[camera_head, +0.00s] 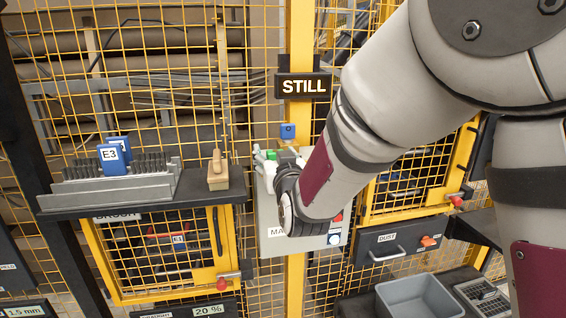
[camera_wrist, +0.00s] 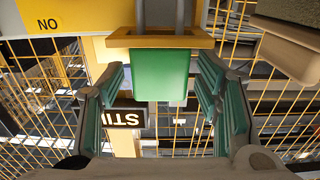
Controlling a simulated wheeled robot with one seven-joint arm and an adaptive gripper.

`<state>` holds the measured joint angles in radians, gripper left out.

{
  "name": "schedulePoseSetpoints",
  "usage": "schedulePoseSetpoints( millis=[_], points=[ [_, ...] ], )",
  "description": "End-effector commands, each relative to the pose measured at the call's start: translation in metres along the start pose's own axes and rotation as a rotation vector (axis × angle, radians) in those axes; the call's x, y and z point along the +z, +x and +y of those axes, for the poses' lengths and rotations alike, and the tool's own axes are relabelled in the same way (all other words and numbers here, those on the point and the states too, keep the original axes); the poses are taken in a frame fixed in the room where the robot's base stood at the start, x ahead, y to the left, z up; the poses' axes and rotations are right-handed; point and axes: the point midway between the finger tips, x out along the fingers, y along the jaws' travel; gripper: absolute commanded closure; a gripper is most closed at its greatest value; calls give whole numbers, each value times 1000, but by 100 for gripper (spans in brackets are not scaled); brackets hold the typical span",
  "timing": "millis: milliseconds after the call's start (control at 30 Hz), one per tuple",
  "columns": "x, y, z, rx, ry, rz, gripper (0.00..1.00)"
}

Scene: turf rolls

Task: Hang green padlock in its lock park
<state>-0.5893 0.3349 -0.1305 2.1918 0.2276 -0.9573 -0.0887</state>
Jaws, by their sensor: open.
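The green padlock (camera_wrist: 160,76) is in the middle of the wrist view, between the fingers of my gripper (camera_wrist: 162,92). The fingers are open, with a gap showing on each side of the padlock. A grey shackle (camera_wrist: 158,13) shows beyond a yellow-brown ledge (camera_wrist: 160,40) that borders the padlock's green body. I cannot tell whether the shackle is hooked on anything. I cannot pick out the lock park with certainty.
A blue padlock (camera_head: 288,131) sits on the post just above, under the STILL sign (camera_head: 304,86). A grey box (camera_head: 275,240) with buttons is on the post below. At left, a dark shelf (camera_head: 140,202) holds a rack, blue E3 tags and a brush (camera_head: 217,172).

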Motion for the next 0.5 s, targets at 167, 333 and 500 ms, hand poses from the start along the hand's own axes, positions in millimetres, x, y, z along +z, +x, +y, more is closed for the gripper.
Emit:
schedulePoseSetpoints(
  millis=[167, 333, 500],
  points=[
    [0, 0, 0, 0, 0, 0, 44],
    [0, 0, 0, 0, 0, 0, 82],
    [0, 0, 0, 0, 0, 1, 97]
  ],
)
